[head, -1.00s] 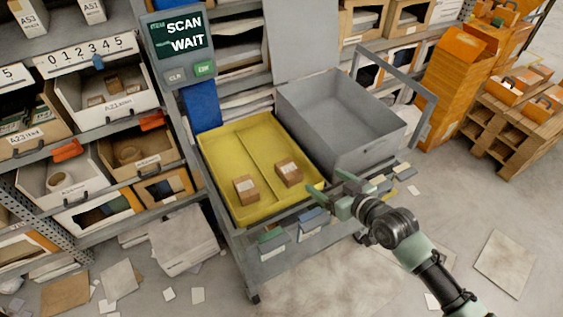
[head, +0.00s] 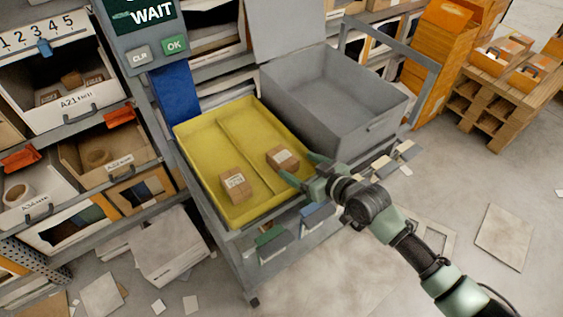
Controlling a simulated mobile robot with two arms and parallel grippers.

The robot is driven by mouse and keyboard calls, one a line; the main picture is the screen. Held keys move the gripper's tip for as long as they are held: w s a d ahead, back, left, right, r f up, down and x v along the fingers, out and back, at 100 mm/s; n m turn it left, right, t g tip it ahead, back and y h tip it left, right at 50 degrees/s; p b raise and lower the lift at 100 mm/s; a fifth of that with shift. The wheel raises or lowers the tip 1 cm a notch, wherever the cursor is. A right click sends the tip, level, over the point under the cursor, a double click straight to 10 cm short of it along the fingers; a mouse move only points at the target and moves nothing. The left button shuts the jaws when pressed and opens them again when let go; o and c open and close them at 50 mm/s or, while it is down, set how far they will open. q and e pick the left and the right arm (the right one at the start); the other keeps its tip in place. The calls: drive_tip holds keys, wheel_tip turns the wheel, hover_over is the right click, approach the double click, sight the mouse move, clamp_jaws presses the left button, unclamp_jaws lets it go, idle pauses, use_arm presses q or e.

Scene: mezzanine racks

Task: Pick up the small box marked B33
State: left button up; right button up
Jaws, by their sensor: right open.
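Two small brown boxes with white labels sit in the yellow tray (head: 192,152) on the cart. The left box (head: 238,193) is in the tray's left compartment, near the front; its label has dark print. The right box (head: 275,160) is in the right compartment, near the tray's right wall. I cannot read for certain which one is marked B33. My right gripper (head: 298,166) is open and empty at the tray's right edge, its fingertips pointing at the right box and close to it. Whether they touch it I cannot tell. My left gripper is out of view.
An empty grey bin (head: 335,95) stands right behind the tray. A screen panel (head: 142,30) reading WAIT rises at the tray's back left. Racks with open bins (head: 75,110) are on the left. Papers litter the floor.

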sight(285, 159)
drive_tip(key=x, duration=0.6)
drive_tip(key=shift+a+r, duration=0.15)
drive_tip(key=shift+a, duration=0.2)
drive_tip(key=c, duration=1.5)
